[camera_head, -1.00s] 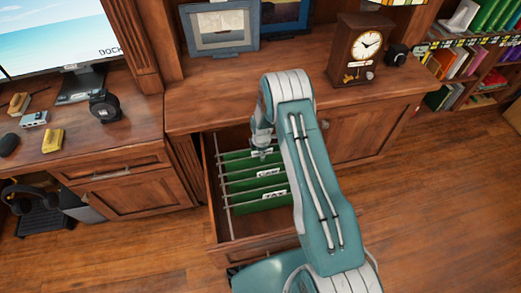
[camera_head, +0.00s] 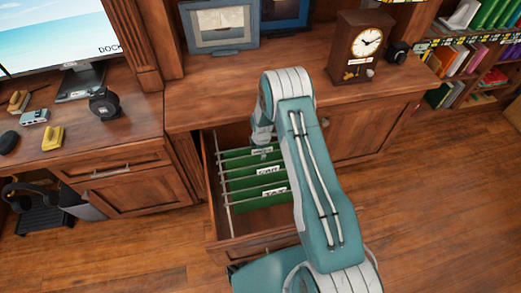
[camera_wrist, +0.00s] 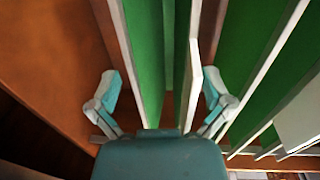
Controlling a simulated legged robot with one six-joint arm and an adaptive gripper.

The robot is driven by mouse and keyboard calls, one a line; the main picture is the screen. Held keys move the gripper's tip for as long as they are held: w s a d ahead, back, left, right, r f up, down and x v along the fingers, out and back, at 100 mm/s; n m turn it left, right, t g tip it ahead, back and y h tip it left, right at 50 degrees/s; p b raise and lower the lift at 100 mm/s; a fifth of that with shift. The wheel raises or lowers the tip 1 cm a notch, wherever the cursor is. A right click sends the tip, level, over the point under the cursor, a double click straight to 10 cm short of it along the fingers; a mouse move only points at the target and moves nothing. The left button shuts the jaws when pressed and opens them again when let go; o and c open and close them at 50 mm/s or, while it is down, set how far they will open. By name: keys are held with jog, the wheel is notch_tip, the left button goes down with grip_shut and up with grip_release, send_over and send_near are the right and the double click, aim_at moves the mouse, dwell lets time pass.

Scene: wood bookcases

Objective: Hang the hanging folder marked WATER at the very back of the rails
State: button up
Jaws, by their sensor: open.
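Green hanging folders hang in a row on rails in the open drawer (camera_head: 228,222). In the head view the front one has a TAX tag (camera_head: 275,192) and one further back a CAR tag (camera_head: 268,171). The rearmost visible tag (camera_head: 262,151) is too small to read surely. My gripper (camera_wrist: 160,105) is open in the wrist view, fingers spread either side of the pale top edges of green folders (camera_wrist: 152,60). A white tag (camera_wrist: 193,85) shows nearly edge-on between the fingers. My arm partly hides the gripper and the folders' right ends in the head view.
Brown drawer wood (camera_wrist: 50,60) lies left of the fingers in the wrist view; more folders (camera_wrist: 245,50) stand close on the right. The wooden desktop (camera_head: 225,95) overhangs behind the drawer and holds a clock (camera_head: 358,48) and picture frames (camera_head: 218,25).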

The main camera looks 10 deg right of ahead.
notch_tip(320, 180, up, 12)
jog(key=s, duration=0.1)
dwell(0.4)
jog(key=shift+f, duration=0.1)
dwell(0.4)
jog(key=s+r+m+t, duration=0.1)
jog(key=s+r+m, duration=0.35)
jog(key=r, duration=0.85)
jog(key=s+r+m+t, duration=0.1)
jog(key=s+r+m, duration=0.35)
jog(key=r, duration=0.85)
jog(key=s+r+m+t, duration=0.1)
jog(key=s+r+m, duration=0.3)
jog(key=s, duration=0.7)
jog(key=s+r+m+t, duration=0.1)
jog(key=s+r+m, duration=0.4)
jog(key=s, duration=0.7)
jog(key=shift+r, duration=0.65)
jog(key=shift+s+a, duration=0.1)
jog(key=shift+s, duration=0.05)
